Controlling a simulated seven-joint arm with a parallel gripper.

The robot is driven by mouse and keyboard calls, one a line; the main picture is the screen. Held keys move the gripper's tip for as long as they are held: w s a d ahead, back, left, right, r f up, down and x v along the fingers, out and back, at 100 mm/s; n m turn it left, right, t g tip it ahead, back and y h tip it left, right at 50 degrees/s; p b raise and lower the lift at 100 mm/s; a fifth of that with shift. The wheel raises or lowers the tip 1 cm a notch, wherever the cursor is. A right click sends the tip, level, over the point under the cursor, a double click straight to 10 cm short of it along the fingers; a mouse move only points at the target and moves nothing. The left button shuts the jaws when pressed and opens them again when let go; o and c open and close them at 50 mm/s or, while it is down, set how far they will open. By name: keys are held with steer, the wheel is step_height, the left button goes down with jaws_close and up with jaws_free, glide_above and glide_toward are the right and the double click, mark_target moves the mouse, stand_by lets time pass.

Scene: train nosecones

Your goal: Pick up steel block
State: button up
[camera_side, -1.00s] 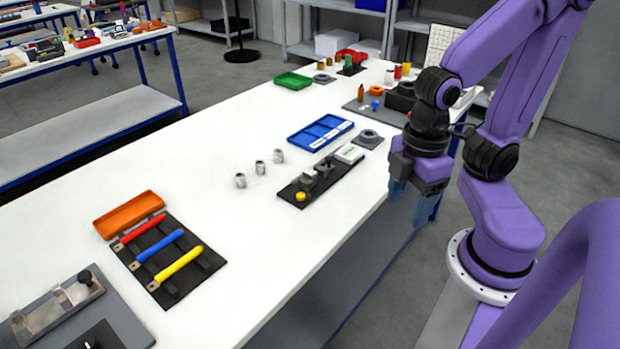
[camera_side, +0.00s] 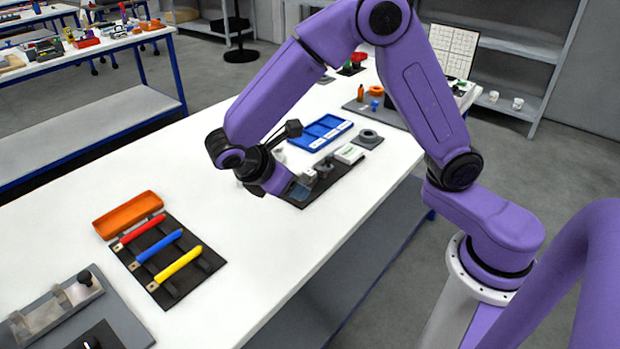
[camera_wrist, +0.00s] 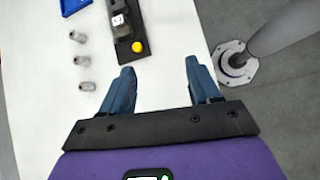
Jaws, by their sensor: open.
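A small grey block, apparently the steel block (camera_wrist: 121,31), sits on a narrow black mat (camera_wrist: 131,57) at the top of the wrist view. A white-marked face (camera_wrist: 118,20) shows beside it, and a yellow button (camera_wrist: 138,46) is near the mat's end. In the side view the block (camera_side: 308,177) is partly hidden by my gripper (camera_side: 296,190), which hangs tilted over the mat's near end. In the wrist view my gripper (camera_wrist: 160,67) has its blue fingers wide apart with nothing between them, short of the mat.
A blue tray (camera_side: 322,132), a white box (camera_side: 349,154) and a grey ring part (camera_side: 368,137) lie beyond. An orange tray (camera_side: 128,214) and colored-handled tools (camera_side: 160,246) lie to the left. The table edge is close.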

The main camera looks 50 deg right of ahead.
steer(key=w+f+n+h, duration=0.2)
steer(key=w+f+h, duration=0.3)
steer(key=w, duration=0.3)
glide_toward(309, 173)
steer(key=x, duration=0.8)
steer(key=shift+w+d+f, duration=0.1)
jaws_close()
